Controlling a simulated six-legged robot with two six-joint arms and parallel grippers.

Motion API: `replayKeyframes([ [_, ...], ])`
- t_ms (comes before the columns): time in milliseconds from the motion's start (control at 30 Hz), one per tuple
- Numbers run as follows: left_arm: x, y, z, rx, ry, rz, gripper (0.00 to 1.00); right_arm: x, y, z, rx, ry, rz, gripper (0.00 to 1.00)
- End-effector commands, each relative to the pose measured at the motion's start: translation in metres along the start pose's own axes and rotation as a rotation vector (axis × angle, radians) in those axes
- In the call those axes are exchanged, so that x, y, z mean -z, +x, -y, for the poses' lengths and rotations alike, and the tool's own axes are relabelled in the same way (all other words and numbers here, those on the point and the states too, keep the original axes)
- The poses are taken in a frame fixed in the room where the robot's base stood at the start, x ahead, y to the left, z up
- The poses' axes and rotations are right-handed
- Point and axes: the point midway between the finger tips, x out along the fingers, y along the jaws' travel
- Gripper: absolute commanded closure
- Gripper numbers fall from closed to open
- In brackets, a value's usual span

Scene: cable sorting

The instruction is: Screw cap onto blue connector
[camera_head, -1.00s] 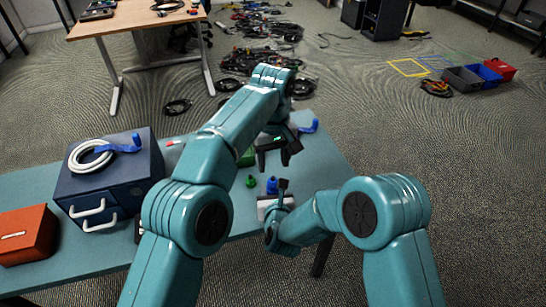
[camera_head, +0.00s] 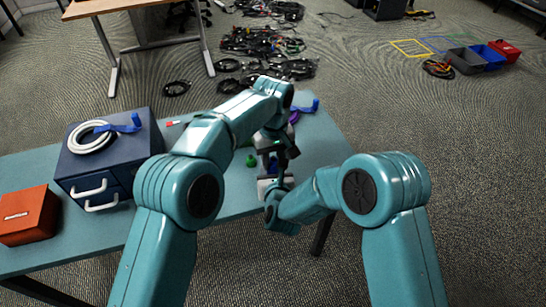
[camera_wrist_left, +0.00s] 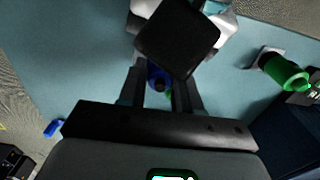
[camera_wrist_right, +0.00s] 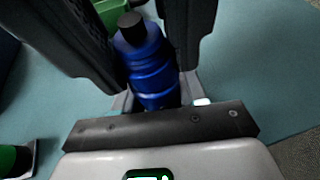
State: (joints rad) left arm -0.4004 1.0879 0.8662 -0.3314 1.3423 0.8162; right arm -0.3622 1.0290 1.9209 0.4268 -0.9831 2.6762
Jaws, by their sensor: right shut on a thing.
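The blue connector (camera_wrist_right: 152,72) stands between the jaws of my right gripper (camera_wrist_right: 155,92), which is shut on it. A black piece (camera_wrist_right: 132,28) sits at its top; I cannot tell whether this is the cap. In the left wrist view the connector (camera_wrist_left: 156,73) shows between the two separated fingers of my left gripper (camera_wrist_left: 158,88), which is open. In the head view my left gripper (camera_head: 272,168) is lowered close above my right gripper (camera_head: 273,187), and they hide most of the connector.
A green connector (camera_wrist_left: 283,72) is nearby on the table, also visible in the head view (camera_head: 251,161). A navy drawer box (camera_head: 105,165) with a white cable coil (camera_head: 88,137) and an orange-red box (camera_head: 27,215) stand left.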

Motion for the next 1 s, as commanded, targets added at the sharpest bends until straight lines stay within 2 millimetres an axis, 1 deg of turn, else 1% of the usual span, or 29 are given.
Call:
replayKeyframes([
  [33, 0.0000, -0.0001, 0.0000, 0.000, 0.000, 0.000, 0.96, -0.0006, 0.0000, 0.0002, 0.001, 0.001, 0.001, 1.00],
  [67, 0.0000, -0.0001, 0.0000, 0.000, 0.000, 0.000, 1.00, -0.0006, 0.0000, 0.0002, 0.001, 0.001, 0.001, 1.00],
  [167, 0.0000, -0.0001, 0.0000, 0.000, 0.012, 0.000, 1.00, -0.0006, 0.0000, 0.0002, 0.001, 0.001, 0.001, 1.00],
  [267, 0.0000, -0.0001, 0.0000, 0.000, 0.124, 0.000, 1.00, -0.0006, 0.0001, 0.0002, 0.001, 0.001, 0.001, 1.00],
  [433, -0.0001, 0.0001, 0.0001, 0.000, 0.432, 0.000, 1.00, -0.0006, 0.0001, 0.0002, 0.001, 0.001, 0.001, 1.00],
  [467, -0.0001, 0.0001, 0.0001, 0.000, 0.457, 0.000, 1.00, -0.0006, 0.0001, 0.0002, 0.001, 0.001, 0.001, 1.00],
  [600, -0.0001, 0.0000, 0.0001, 0.000, 0.447, 0.000, 1.00, -0.0006, 0.0001, 0.0003, 0.001, 0.001, 0.001, 1.00],
  [633, -0.0001, 0.0000, 0.0001, 0.000, 0.447, 0.000, 0.58, -0.0006, 0.0001, 0.0003, 0.001, 0.001, 0.001, 1.00],
  [700, -0.0001, 0.0000, 0.0001, 0.000, 0.446, 0.000, 0.38, -0.0006, 0.0001, 0.0003, 0.001, 0.001, 0.001, 1.00],
  [1000, 0.0001, -0.0016, -0.0001, 0.000, 0.444, -0.001, 0.38, -0.0006, 0.0000, 0.0002, 0.001, 0.001, 0.001, 1.00],
])
